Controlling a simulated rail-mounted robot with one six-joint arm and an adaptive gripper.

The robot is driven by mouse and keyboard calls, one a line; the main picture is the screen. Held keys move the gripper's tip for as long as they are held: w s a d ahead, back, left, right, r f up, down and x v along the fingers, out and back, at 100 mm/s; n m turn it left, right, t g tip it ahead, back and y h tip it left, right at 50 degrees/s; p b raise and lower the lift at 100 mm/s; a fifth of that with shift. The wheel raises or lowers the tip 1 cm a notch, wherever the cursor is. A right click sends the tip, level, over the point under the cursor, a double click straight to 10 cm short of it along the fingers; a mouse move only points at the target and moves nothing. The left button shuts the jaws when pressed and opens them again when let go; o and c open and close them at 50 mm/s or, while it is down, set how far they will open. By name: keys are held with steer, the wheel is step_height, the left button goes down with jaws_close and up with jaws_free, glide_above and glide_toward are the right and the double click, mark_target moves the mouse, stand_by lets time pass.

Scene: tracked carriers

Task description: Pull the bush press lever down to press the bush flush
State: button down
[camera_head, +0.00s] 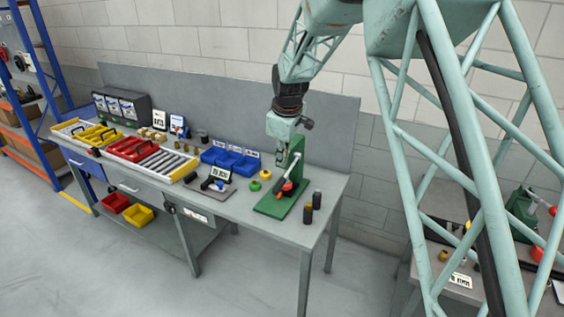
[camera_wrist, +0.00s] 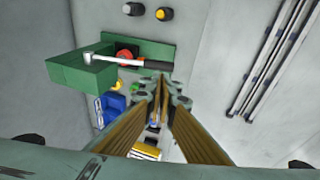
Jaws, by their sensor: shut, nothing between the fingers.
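The green bush press (camera_head: 295,158) stands near the right end of the workbench, upright on its green base plate (camera_head: 268,207). A red round part (camera_head: 287,187) shows low on the press. In the wrist view the press (camera_wrist: 82,74) is at upper left, with a light metal lever (camera_wrist: 103,60) across it and the red part (camera_wrist: 124,57) beside it. My gripper (camera_head: 279,158) hangs close to the press column, pointing down. Its fingers (camera_wrist: 159,84) meet at the tips, shut and empty, apart from the lever in the wrist picture. I cannot make out the bush.
Yellow and red trays (camera_head: 131,149) fill the bench's left part. The floor in front is clear.

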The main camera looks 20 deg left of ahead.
stand_by(0.4)
steer(key=s+d+r+m+b, duration=0.2)
steer(key=s+d+r, duration=0.25)
steer(key=d, duration=0.35)
steer(key=s+d+r+m+b, duration=0.15)
steer(key=s+d+r, duration=0.3)
steer(key=d, duration=0.45)
steer(key=s+d+r+m+b, duration=0.1)
steer(key=s+d+r+m, duration=0.25)
steer(key=d+r, duration=0.35)
steer(key=s+d+r+m+h+b, duration=0.1)
steer(key=s+d+r+m+b, duration=0.2)
steer(key=s+d, duration=1.15)
steer(key=s+d+f+m+b, duration=0.2)
steer(key=s+d+f, duration=0.1)
steer(key=s, duration=0.6)
steer(key=s+d+f+m+b, duration=0.1)
steer(key=s+d+f+m, duration=0.1)
steer(key=s, duration=0.8)
steer(key=s+d+f+m+b, duration=0.2)
steer(key=s+d+f, duration=0.2)
steer(key=s, duration=0.6)
steer(key=shift+d+f+m+t+h+b, duration=0.3)
steer(key=shift+d+t+h+b, duration=0.1)
steer(key=shift+d, duration=0.9)
steer(key=shift+r, duration=0.1)
